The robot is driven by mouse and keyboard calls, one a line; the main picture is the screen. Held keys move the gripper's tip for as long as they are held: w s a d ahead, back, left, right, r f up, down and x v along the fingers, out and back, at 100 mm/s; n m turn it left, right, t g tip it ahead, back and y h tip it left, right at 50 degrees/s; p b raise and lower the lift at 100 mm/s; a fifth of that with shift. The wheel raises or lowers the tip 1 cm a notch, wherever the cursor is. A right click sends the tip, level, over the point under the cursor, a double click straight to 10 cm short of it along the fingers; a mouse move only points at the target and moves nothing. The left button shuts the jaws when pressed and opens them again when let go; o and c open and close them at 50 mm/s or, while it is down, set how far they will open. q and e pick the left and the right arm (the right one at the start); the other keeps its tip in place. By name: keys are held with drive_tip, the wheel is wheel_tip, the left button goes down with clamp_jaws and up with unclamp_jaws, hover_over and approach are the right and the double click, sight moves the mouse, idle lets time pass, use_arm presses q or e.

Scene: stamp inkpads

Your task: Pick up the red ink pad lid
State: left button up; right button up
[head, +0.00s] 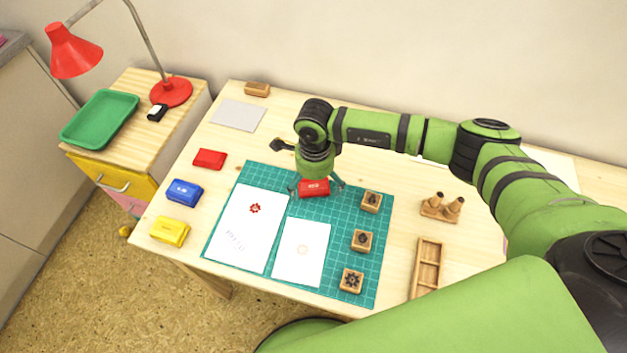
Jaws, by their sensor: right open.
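A red piece with pale lettering (314,188), which looks like the red ink pad lid, lies on the green cutting mat near its back edge. A second red piece (209,159), without clear lettering, lies on the bare table to the left and looks like the red pad's base. My right gripper (317,187) points down directly over the lettered red piece. Its fingers are spread open, one on each side of it. The gripper body hides the far part of this piece, and I cannot tell whether the fingers touch it. My left gripper is not in view.
Blue (185,192) and yellow (170,231) ink pads stand at the table's left. Two paper sheets (305,265) and several wooden stamps (361,240) lie on the mat. A stamp holder (441,207) and wooden tray (415,289) are at right. A red lamp (172,92) stands on the cabinet.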

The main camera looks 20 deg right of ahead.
wheel_tip(320, 180, down, 2)
drive_tip(key=shift+w, duration=0.1)
drive_tip(key=c, duration=0.9)
drive_tip(key=shift+r, duration=0.1)
drive_tip(key=shift+c, duration=0.2)
